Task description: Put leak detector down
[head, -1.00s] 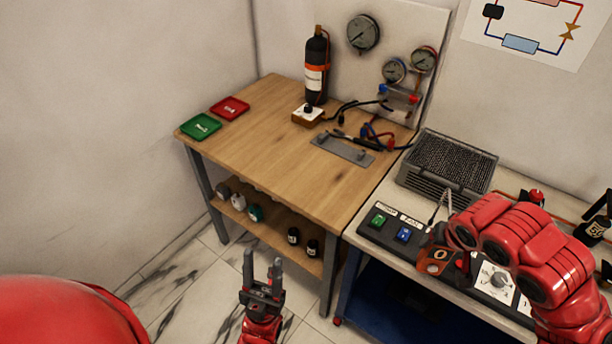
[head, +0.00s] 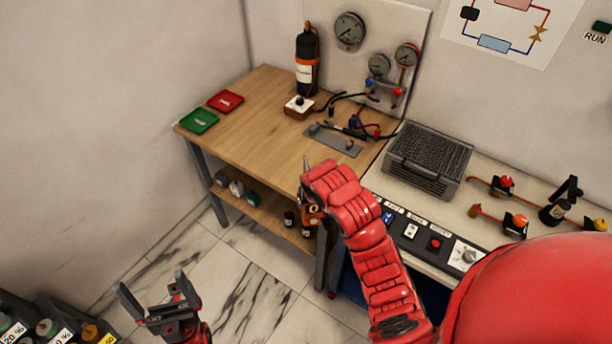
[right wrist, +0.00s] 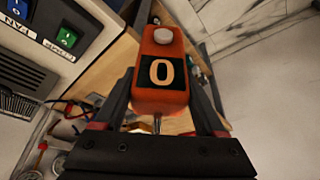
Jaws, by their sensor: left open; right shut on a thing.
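The leak detector is an orange-red device with a "0" on its dark display (right wrist: 161,72), seen large in the right wrist view. In the head view only a small orange part of it (head: 313,211) shows, with its thin probe pointing up. My right gripper (right wrist: 160,98) is shut on it, a finger on each side. The head view shows that hand near the front right corner of the wooden workbench (head: 262,125); my red arm hides part of the detector. My left gripper (head: 152,287) is open and empty, low over the floor at the left.
A green tray (head: 199,121) and a red tray (head: 225,101) lie at the workbench's left end. A black cylinder (head: 307,65), a small white-topped box (head: 299,106) and a grey plate (head: 333,140) stand behind. The workbench's front middle is clear. A grille box (head: 430,158) is on the right bench.

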